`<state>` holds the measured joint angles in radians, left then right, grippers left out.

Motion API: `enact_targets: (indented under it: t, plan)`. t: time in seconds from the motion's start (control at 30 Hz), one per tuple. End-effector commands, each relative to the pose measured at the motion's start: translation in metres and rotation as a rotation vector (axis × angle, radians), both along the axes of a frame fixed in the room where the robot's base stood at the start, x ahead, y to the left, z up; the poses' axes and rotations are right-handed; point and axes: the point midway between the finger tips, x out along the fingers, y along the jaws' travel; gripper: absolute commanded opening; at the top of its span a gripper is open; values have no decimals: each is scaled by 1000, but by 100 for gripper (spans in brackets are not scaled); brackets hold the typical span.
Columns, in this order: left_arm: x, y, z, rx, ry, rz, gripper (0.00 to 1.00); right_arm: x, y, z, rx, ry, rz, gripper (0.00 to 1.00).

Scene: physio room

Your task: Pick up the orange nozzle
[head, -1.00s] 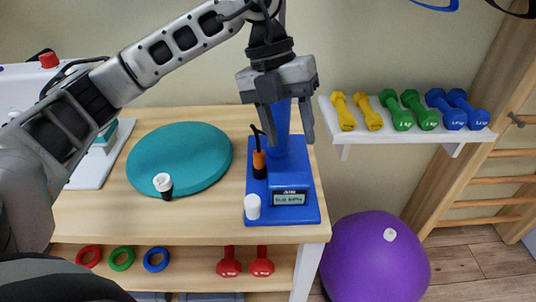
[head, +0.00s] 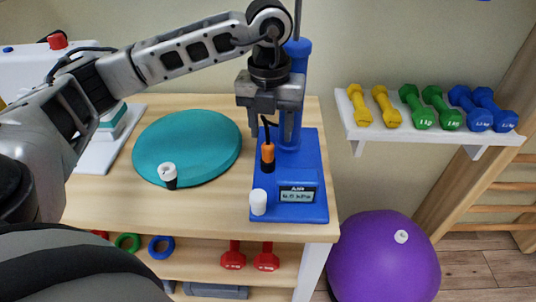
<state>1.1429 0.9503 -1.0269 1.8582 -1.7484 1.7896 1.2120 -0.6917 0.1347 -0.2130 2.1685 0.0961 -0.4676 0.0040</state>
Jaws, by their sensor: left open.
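The orange nozzle (head: 268,153) stands upright on the blue air pump unit (head: 318,207), its lower part black and a black hose rising from its top. My left gripper (head: 270,134) points down above and around the hose, its fingers apart on either side, with nothing clamped between them. The fingertips look close above the orange part; the exact depth gap I cannot tell. The blue unit has a small display (head: 297,196), a blue cylinder at its back and a white cap (head: 258,202) at its front left. My right gripper is not in view.
A teal disc (head: 190,140) lies left of the unit, with a small white-and-black nozzle (head: 169,176) at its front edge. A white shelf (head: 368,133) with coloured dumbbells is at the right. A purple ball (head: 380,262) stands below it. Bare wood lies in front of the disc.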

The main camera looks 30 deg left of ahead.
Motion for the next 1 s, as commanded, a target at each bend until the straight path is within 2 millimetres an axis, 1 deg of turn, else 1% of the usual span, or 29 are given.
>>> enact_targets:
  t: [0.2, 0.3, 0.4, 0.6, 0.63, 0.67, 0.7, 0.77, 0.8, 1.0]
  plan:
    - [-10, 3, -31, 2, 5, 0, 48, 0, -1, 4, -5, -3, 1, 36]
    - [-9, 2, -44, 0, 4, 0, 48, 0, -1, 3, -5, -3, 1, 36]
    - [-8, 2, -49, 1, 1, -1, 48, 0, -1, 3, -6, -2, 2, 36]
    - [-8, 1, -49, 0, 1, -1, 48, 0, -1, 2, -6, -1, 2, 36]
    - [-8, 2, -49, 0, 1, -1, 43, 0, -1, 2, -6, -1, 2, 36]
    - [-8, 1, -49, 0, 1, -1, 34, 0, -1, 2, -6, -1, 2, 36]
    - [-8, 1, -49, 0, 1, -1, 23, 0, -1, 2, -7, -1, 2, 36]
    - [-8, 1, -49, 0, 1, -1, 6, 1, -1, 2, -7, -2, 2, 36]
    - [-8, 1, -49, 0, 1, -1, 3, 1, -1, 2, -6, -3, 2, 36]
    - [-8, 1, -49, 0, 1, -1, 2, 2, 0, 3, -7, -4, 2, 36]
